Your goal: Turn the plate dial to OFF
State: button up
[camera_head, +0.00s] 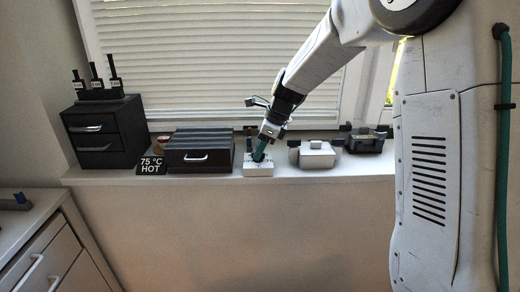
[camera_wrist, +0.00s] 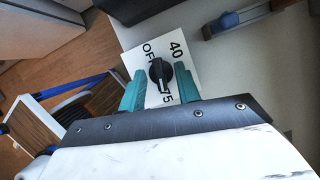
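The plate dial is a black knob (camera_wrist: 160,72) on a white square face (camera_wrist: 181,58) in the wrist view. The face reads OFF at upper left, 40 at upper right and a partly hidden label, seemingly 75, at lower right. The knob's long end points down toward that lower label. My gripper (camera_wrist: 160,87) has its two teal fingers apart, one on each side of the knob, with gaps visible. In the head view my gripper (camera_head: 260,152) is over the small white dial box (camera_head: 258,170) on the ledge; the knob is hidden there.
On the ledge, a black box with a handle (camera_head: 200,150) and a "75 °C HOT" sign (camera_head: 151,166) stand left of the dial. A white pot-like box (camera_head: 317,154) and a dark tray (camera_head: 364,143) stand right. A black drawer unit (camera_head: 104,133) is at far left.

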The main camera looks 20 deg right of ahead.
jog(key=shift+f, duration=0.15)
grip_shut()
